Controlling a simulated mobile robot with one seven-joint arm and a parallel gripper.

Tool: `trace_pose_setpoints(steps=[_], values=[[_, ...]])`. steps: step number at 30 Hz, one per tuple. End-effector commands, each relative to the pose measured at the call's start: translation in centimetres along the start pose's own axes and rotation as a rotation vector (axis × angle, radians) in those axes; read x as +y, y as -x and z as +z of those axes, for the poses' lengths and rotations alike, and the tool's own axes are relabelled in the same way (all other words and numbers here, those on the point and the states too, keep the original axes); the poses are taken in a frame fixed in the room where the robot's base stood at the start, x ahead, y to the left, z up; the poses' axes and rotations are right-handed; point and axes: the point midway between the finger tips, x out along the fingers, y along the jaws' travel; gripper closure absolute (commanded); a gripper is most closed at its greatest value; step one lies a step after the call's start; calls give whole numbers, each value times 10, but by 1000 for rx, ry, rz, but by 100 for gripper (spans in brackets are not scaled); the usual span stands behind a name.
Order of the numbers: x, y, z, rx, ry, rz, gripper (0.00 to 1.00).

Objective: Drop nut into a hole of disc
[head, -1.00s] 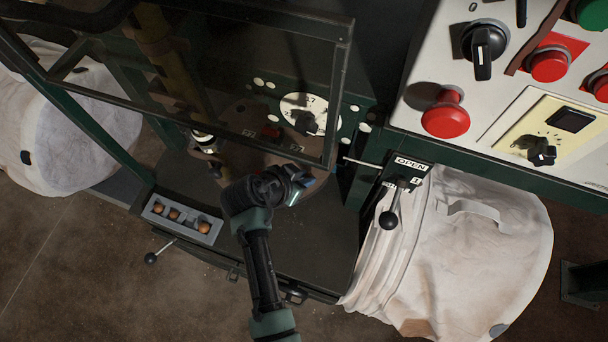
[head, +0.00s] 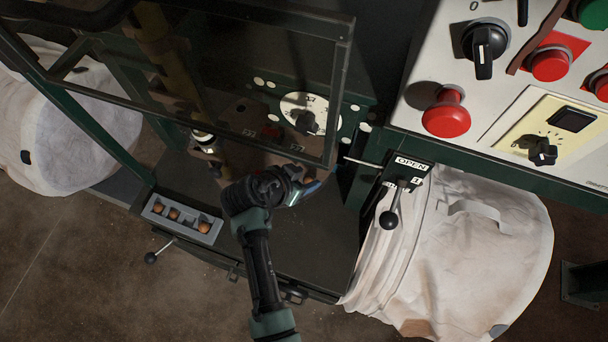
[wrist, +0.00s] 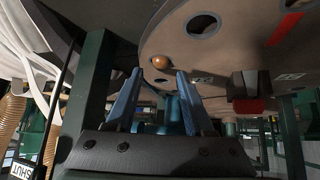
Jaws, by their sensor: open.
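The brown disc (wrist: 240,50) with round holes fills the top right of the wrist view; one hole (wrist: 203,26) shows clearly. The nut (wrist: 162,61), small, round and brown, is just beyond my fingertips against the disc. I cannot tell if it is in a hole or free of the disc. My gripper (wrist: 160,74) is open, its two blue fingers apart on either side of the nut's line and not visibly touching it. In the head view my gripper (head: 308,186) is at the disc's front right edge, with the nut (head: 308,180) barely visible there.
A grey tray (head: 156,219) with several nuts sits at the machine's front left. A framed clear guard (head: 240,75) hangs above the disc. A lever with a black knob (head: 389,220) and a control panel (head: 425,75) are at the right. White bulk bags (head: 470,260) flank the machine.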

Motion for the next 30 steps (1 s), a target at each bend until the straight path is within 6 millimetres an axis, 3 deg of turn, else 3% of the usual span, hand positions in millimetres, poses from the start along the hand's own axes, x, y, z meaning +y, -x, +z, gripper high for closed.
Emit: trace_pose_setpoints(steps=[8,21,30], values=[[0,17,0,1,1,-2,47],[-1,103,0,1,0,-4,47],[0,129,0,0,0,-1,47]])
